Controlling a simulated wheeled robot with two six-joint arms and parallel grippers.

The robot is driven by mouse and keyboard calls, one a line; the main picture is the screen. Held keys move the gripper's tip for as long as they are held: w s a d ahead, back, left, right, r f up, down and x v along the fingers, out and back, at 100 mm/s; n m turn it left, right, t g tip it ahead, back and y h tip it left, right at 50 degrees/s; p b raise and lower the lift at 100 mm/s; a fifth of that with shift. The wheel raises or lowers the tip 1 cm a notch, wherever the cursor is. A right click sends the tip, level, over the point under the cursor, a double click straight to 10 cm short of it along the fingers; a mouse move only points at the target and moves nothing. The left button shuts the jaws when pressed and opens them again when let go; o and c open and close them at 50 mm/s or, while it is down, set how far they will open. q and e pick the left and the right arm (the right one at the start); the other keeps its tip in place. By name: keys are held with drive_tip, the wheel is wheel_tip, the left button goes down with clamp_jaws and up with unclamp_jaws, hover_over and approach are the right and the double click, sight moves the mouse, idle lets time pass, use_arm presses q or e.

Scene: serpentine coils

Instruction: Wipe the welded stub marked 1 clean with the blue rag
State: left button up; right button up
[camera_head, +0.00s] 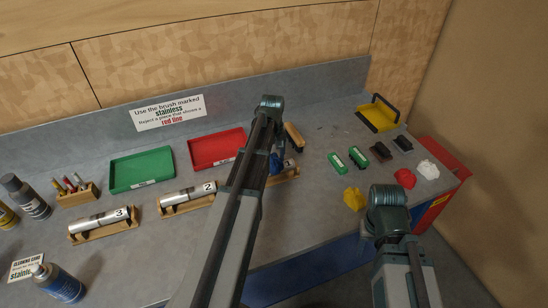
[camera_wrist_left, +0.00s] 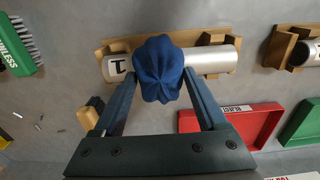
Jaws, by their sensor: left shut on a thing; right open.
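The blue rag (camera_wrist_left: 158,68) is pinched between the fingers of my left gripper (camera_wrist_left: 160,82). It lies over the middle of the welded stub marked 1 (camera_wrist_left: 212,60) and appears to touch it; the contact is hidden beneath the rag. The stub lies in a wooden cradle (camera_wrist_left: 225,38), its 1 label at the left end in the left wrist view. In the head view my left arm hides most of this stub, and a bit of the blue rag (camera_head: 275,163) shows beside the arm. My right arm shows at the lower right, but its fingers are not visible.
Stubs marked 2 (camera_head: 187,198) and 3 (camera_head: 103,223) sit in cradles to the left. Behind are a green tray (camera_head: 142,188) and a red tray (camera_head: 230,138). Green brushes (camera_head: 358,156), dark brushes, coloured rags and a yellow dustpan (camera_head: 377,119) lie to the right.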

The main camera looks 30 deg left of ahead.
use_arm(q)
drive_tip(key=shift+s+a, duration=0.85)
drive_tip(key=shift+a, duration=0.1)
drive_tip(key=shift+s+a, duration=0.1)
drive_tip(key=shift+s+a, duration=0.3)
drive_tip(key=shift+s, duration=0.05)
drive_tip(key=shift+s, duration=0.1)
drive_tip(key=shift+s+a+f, duration=0.1)
drive_tip(key=shift+s+a, duration=0.35)
drive_tip(key=shift+s, duration=0.15)
